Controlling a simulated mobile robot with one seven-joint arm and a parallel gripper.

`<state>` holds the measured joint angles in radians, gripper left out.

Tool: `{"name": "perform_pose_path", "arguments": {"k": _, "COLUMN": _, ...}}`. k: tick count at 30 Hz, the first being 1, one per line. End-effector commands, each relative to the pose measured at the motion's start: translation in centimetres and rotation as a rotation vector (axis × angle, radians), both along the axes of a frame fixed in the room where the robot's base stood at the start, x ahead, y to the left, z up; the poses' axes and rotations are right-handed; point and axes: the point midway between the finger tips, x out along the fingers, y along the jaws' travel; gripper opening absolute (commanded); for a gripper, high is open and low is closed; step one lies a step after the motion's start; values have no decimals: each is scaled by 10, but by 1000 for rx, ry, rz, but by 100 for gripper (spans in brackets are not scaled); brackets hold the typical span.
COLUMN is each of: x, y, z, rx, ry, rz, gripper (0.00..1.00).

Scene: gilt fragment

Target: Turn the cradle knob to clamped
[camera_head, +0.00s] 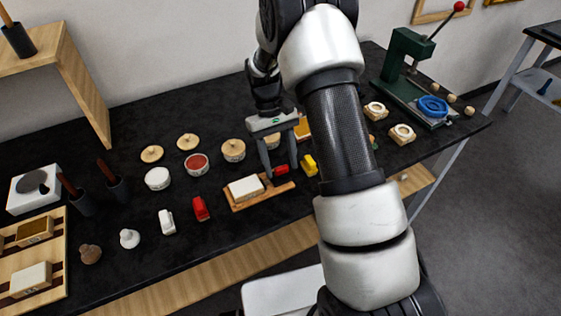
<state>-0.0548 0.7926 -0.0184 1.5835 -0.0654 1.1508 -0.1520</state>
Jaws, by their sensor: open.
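A wooden cradle (275,195) lies on the black table with a pale block (246,188) on its left part. A small red part (281,169), which may be the cradle knob, shows at the cradle's far right end. My gripper (280,174) points down over that end, its fingers apart, with the red part between them in this view. I cannot tell whether the fingers touch it. The knob's markings and its turned position are too small to read.
A yellow piece (309,165) stands close to the right of my gripper. A red piece (201,208) and a white piece (167,221) stand left of the cradle. Round pots, one with red contents (197,162), stand behind. A green press (404,62) is at the far right.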

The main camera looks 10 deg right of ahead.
Motion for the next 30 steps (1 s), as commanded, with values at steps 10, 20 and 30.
{"name": "perform_pose_path", "arguments": {"k": 10, "x": 13, "y": 3, "z": 30, "rx": 1, "ry": -5, "rz": 0, "gripper": 52}}
{"name": "perform_pose_path", "arguments": {"k": 20, "x": 43, "y": 10, "z": 105, "rx": 2, "ry": -5, "rz": 1, "gripper": 52}}
{"name": "perform_pose_path", "arguments": {"k": 30, "x": 63, "y": 15, "z": 155, "rx": 1, "ry": -1, "rz": 1, "gripper": 52}}
